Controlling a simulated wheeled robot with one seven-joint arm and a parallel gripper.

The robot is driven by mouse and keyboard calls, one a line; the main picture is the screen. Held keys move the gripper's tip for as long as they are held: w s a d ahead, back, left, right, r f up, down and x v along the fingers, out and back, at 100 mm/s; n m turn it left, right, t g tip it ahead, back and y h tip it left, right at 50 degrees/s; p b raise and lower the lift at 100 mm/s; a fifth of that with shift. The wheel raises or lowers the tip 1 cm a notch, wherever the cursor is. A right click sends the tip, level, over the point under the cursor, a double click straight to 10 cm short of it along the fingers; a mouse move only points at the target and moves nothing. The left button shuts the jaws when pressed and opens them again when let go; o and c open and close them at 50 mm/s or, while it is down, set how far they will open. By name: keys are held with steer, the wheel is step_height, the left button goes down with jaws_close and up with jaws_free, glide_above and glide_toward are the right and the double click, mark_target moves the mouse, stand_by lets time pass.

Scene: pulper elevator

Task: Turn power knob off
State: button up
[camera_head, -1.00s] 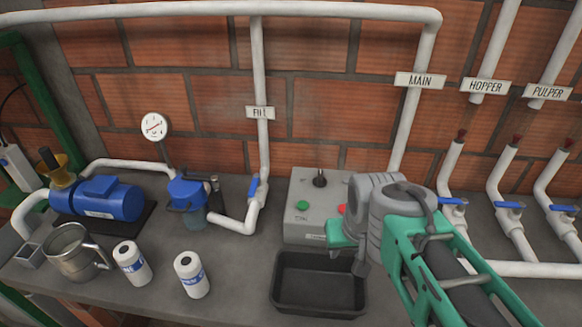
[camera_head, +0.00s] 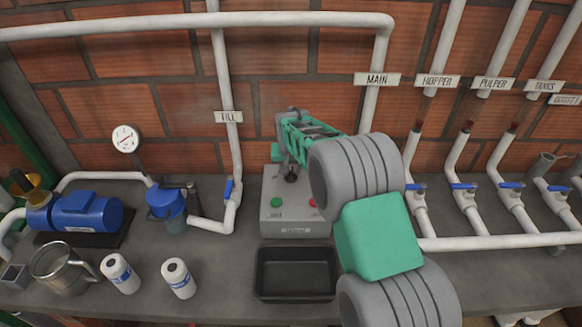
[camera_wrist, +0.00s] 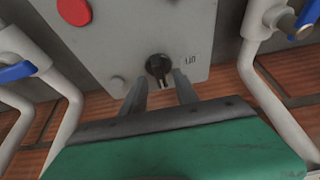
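The power knob (camera_head: 290,179) is a small black rotary knob at the back of the grey control box (camera_head: 295,230), partly covered by my arm in the head view. In the wrist view the black knob (camera_wrist: 159,68) shows on the grey panel, with a small label beside it. My gripper (camera_wrist: 161,92) has two grey fingers spread apart, their tips pointing at the knob, one to each side and just short of it in the picture. It is open and nothing is between the fingers. Whether a finger touches the knob, I cannot tell.
The box carries a green button (camera_head: 277,202) and a red button (camera_head: 313,203). A black tray (camera_head: 296,298) lies in front. White pipes with blue-handled valves stand on both sides, the FILL valve (camera_head: 228,190) close at left. A brick wall is behind.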

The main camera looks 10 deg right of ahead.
steer(key=shift+x, duration=0.9)
steer(key=shift+c, duration=0.2)
jaws_close()
